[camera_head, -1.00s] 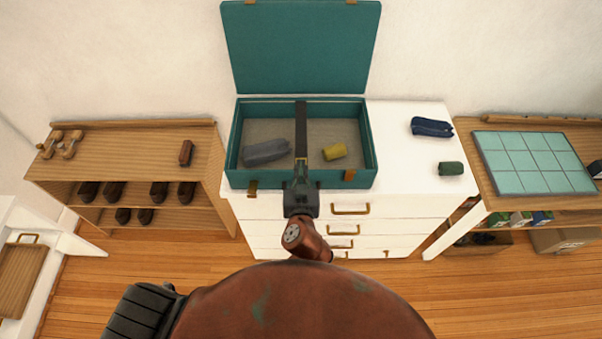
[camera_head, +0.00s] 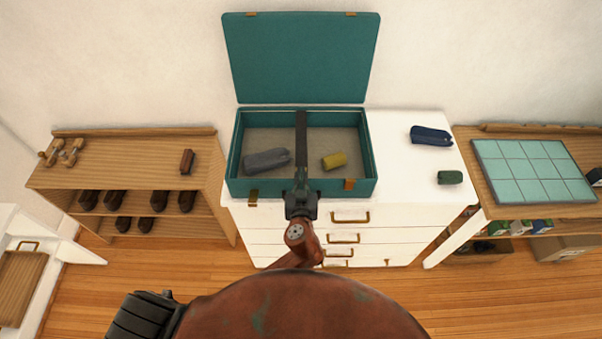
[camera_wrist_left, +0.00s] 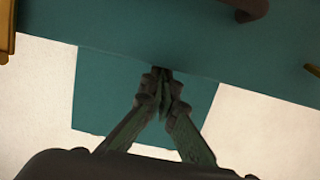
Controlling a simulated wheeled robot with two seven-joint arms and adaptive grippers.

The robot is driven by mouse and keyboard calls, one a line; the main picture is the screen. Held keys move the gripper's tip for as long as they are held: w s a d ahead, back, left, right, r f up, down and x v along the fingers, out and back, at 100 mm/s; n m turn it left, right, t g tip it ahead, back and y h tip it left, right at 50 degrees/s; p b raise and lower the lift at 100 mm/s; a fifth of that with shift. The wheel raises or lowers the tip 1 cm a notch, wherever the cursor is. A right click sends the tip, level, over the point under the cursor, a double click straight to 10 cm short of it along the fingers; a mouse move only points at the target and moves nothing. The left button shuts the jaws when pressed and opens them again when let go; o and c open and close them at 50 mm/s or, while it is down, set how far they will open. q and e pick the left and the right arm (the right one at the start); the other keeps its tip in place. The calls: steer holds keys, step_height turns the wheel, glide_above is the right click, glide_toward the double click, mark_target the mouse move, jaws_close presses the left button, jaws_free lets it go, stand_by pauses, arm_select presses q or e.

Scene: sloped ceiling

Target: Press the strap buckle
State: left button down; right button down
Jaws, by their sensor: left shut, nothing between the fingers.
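A teal case (camera_head: 236,150) stands open on the white drawer unit. A dark strap (camera_head: 301,135) runs from its back edge to its front across the middle. The left gripper (camera_head: 301,172) is shut and empty at the front end of the strap and covers part of it. I cannot make out the buckle apart from the fingers in the head view. In the left wrist view, the closed fingertips (camera_wrist_left: 162,78) are at a small dark part by the teal edge; I cannot tell whether they touch it. The right gripper is not in view.
A grey pouch (camera_head: 266,160) and a yellow pouch (camera_head: 334,161) lie in the case on either side of the strap. A blue pouch (camera_head: 431,136) and a green pouch (camera_head: 450,177) lie on the white top (camera_head: 407,165). The lid (camera_head: 301,60) stands up behind.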

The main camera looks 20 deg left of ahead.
arm_select(q)
step_height(320, 180, down, 2)
steer(key=shift+s+f+b, duration=0.1)
steer(key=shift+f+b, duration=0.1)
steer(key=shift+b, duration=0.8)
steer(key=shift+f, duration=0.15)
step_height(320, 180, up, 6)
steer(key=p, duration=0.4)
steer(key=b+v, duration=0.2)
steer(key=v, duration=0.7)
steer(key=shift+s, duration=0.4)
steer(key=shift+d, duration=0.1)
